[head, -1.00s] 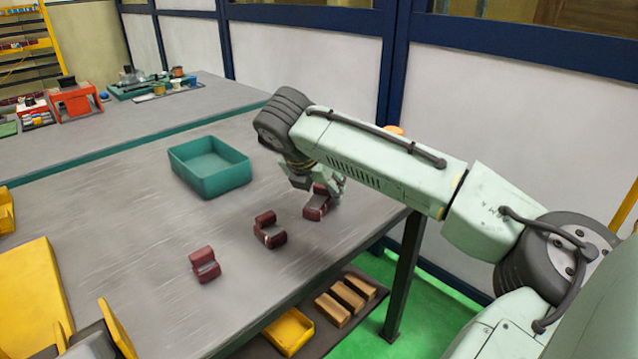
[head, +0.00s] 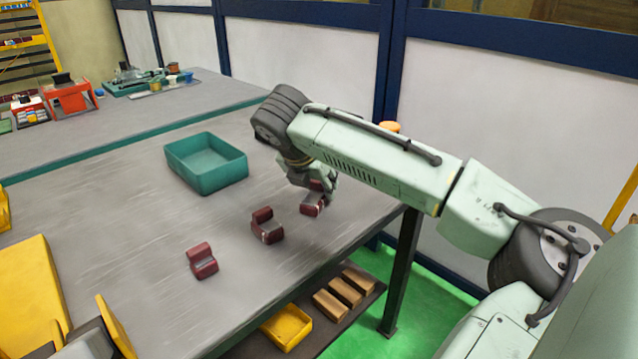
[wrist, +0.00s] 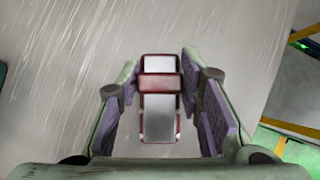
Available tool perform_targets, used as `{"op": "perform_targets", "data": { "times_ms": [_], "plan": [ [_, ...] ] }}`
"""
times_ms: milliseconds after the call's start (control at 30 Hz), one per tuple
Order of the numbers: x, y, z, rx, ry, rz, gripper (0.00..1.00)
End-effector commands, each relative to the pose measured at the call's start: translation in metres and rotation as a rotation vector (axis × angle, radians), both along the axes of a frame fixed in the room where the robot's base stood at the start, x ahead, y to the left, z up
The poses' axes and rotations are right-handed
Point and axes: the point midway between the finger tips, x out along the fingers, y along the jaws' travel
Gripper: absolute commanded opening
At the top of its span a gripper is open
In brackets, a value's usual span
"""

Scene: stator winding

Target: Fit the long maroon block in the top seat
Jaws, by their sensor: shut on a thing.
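Three maroon blocks with grey faces stand in a row on the grey table: a near one (head: 202,261), a middle one (head: 267,227) and a far one (head: 312,205). My gripper (head: 316,184) is down at the far one, its fingers partly covering the block's top. In the wrist view, my gripper (wrist: 160,88) is shut with its purple pads on either side of that block (wrist: 160,82), a maroon bar running across pale faces. The block appears still at the table. I cannot tell which block is the long one, or make out the top seat.
A teal bin (head: 207,164) stands behind the blocks. A yellow panel (head: 32,290) lies at the table's left. The table's right edge is close to my gripper. A yellow tray (head: 288,328) and wooden blocks (head: 345,290) sit on a lower shelf.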

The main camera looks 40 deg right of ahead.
Motion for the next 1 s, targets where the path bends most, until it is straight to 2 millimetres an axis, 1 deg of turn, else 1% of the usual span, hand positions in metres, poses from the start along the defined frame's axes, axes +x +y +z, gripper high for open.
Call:
{"op": "perform_targets", "data": {
  "times_ms": [33, 200, 467, 633, 1000],
  "plan": [
    [0.0, 0.0, 0.0, 0.0, 0.0, 0.0, 0.11],
    [0.0, 0.0, 0.0, 0.0, 0.0, 0.0, 0.0],
    [0.0, 0.0, 0.0, 0.0, 0.0, 0.0, 0.0],
    [0.001, 0.0, 0.005, -0.003, -0.004, 0.0, 0.0],
    [0.001, 0.0, 0.028, -0.002, -0.003, 0.0, 0.0]
  ]
}}
